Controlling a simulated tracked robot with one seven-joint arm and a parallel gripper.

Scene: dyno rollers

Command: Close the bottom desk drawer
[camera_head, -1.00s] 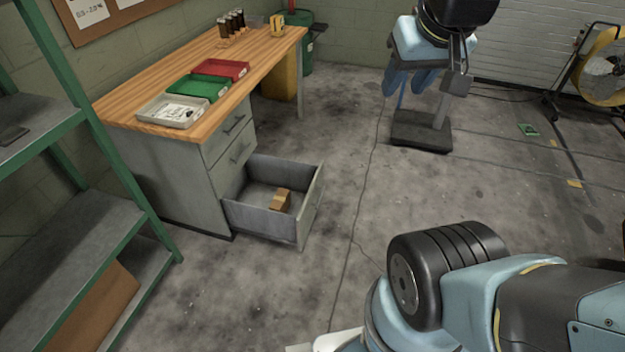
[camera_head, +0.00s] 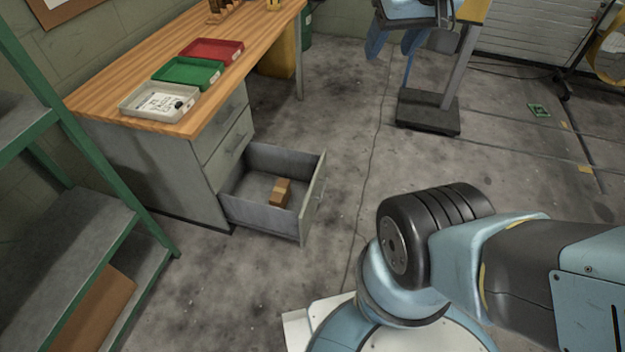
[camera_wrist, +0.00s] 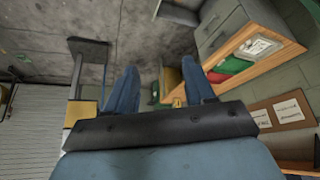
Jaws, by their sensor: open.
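The bottom desk drawer (camera_head: 304,206) is grey and pulled far out from the pedestal of a wooden-topped desk (camera_head: 215,84). A small brown block (camera_head: 280,192) lies inside it. The two drawers above, including the middle drawer (camera_head: 232,148), are shut. My gripper (camera_head: 390,62) is at the top of the head view, open and empty, its blue fingers pointing down. It appears to the right of the drawer and apart from it. In the wrist view my gripper (camera_wrist: 160,85) shows both fingers spread, with the desk pedestal (camera_wrist: 222,24) beyond, at upper right.
A grey tray (camera_head: 160,102), a green tray (camera_head: 188,72) and a red tray (camera_head: 213,49) sit on the desk. A green-framed shelf (camera_head: 125,190) stands at left. A stand with a dark base (camera_head: 428,112) is at the back. The floor (camera_head: 335,160) right of the drawer is clear.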

